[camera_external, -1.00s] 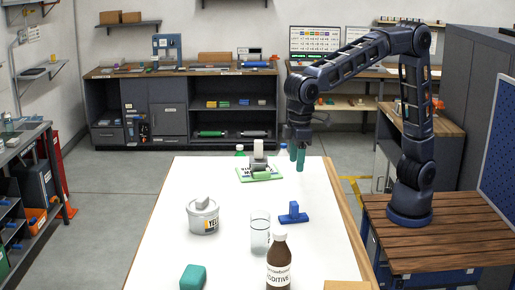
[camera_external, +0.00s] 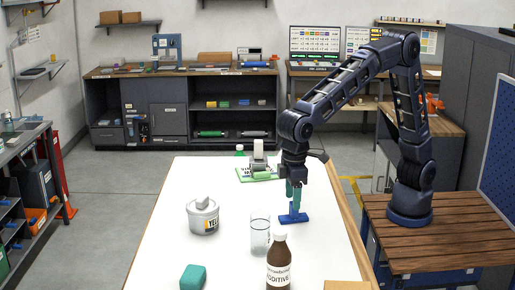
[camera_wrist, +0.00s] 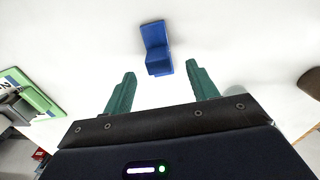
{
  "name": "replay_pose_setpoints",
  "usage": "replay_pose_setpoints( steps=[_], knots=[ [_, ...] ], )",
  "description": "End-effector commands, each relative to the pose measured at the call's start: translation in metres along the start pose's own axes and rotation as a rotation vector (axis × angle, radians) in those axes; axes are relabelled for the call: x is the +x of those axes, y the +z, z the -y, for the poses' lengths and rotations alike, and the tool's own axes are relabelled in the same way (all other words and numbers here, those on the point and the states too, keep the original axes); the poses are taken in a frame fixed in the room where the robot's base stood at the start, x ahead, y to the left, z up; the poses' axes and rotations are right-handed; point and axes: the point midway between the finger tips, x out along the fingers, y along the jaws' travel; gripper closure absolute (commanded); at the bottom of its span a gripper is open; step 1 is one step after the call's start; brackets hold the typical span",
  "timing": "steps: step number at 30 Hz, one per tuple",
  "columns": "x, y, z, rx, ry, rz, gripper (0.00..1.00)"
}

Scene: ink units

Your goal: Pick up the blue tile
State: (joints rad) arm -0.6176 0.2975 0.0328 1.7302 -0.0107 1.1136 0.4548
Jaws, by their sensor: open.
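The blue tile (camera_external: 293,218) is a flat piece with a raised block, lying on the white table near its right side. In the wrist view the blue tile (camera_wrist: 154,42) lies just beyond the fingertips, its near end in line with the gap between them. My gripper (camera_external: 294,206) has green fingers and is low over the tile, hiding its raised part in the external view. In the wrist view my gripper (camera_wrist: 161,69) is open, with nothing between the fingers. Whether a finger touches the tile cannot be told.
A clear glass (camera_external: 260,236) and a brown additive bottle (camera_external: 279,262) stand in front of the tile. A paint tin (camera_external: 203,219) and a teal block (camera_external: 193,277) are to the left. A green-edged board (camera_external: 248,174) lies behind.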

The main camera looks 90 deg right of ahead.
Motion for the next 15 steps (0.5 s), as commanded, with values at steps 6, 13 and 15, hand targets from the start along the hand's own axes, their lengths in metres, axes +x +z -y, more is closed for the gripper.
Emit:
replay_pose_setpoints(
  steps=[6, 13, 15],
  knots=[
    [0.024, 0.005, -0.001, -0.001, 0.002, 0.003, 0.42],
    [0.049, 0.005, -0.001, 0.000, 0.001, 0.001, 0.42],
    [0.050, 0.005, -0.001, 0.000, 0.000, 0.000, 0.42]
  ],
)
